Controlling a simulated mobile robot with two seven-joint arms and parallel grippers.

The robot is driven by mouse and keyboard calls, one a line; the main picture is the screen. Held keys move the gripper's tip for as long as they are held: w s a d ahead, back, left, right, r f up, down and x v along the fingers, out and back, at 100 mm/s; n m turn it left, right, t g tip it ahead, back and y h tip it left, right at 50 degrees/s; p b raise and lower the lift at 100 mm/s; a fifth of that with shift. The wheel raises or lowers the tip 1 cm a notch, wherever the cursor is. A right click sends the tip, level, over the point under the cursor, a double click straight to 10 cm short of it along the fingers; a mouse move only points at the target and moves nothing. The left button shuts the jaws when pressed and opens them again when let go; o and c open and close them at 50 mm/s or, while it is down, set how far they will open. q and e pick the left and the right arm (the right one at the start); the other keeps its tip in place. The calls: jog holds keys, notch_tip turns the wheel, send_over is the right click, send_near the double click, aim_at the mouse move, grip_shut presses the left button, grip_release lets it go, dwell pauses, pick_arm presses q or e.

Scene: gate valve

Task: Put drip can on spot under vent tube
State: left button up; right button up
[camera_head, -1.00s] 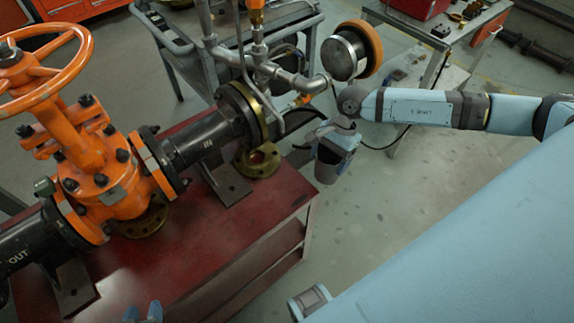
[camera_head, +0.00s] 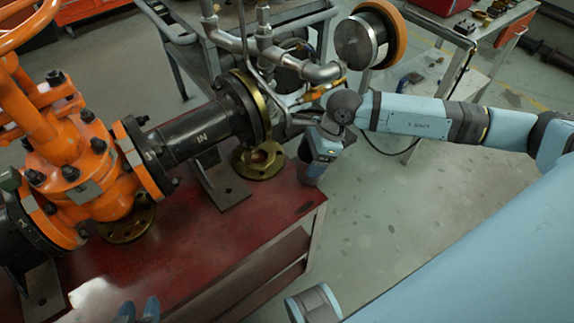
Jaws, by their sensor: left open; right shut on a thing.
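My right gripper (camera_head: 316,160) reaches in from the right, beside the right end of the red bench (camera_head: 225,235). It is shut on a small dark can (camera_head: 308,178), presumably the drip can, which the gripper mostly hides. The can is at the bench's right edge; I cannot tell whether it touches the top. A silver pipe with an elbow (camera_head: 325,73) runs above and behind the gripper. I cannot make out the vent tube's outlet or a marked spot.
An orange gate valve (camera_head: 75,165) and black pipe (camera_head: 195,135) fill the bench's left and middle. Brass flanges (camera_head: 258,160) stand close left of the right gripper.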

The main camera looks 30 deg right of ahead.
aim_at(298, 158)
jog(key=a, duration=0.1)
jog(key=w+a, duration=0.1)
jog(key=a, duration=0.1)
jog(key=shift+a, duration=0.15)
jog(key=a, duration=0.2)
jog(key=shift+w+a, duration=0.35)
jog(key=shift+w, duration=0.05)
jog(key=shift+f+b, duration=0.3)
jog(key=shift+f, duration=0.3)
jog(key=shift+d+f, duration=0.1)
jog(key=shift+f, duration=0.1)
jog(key=o, duration=0.9)
jog(key=shift+f, duration=0.1)
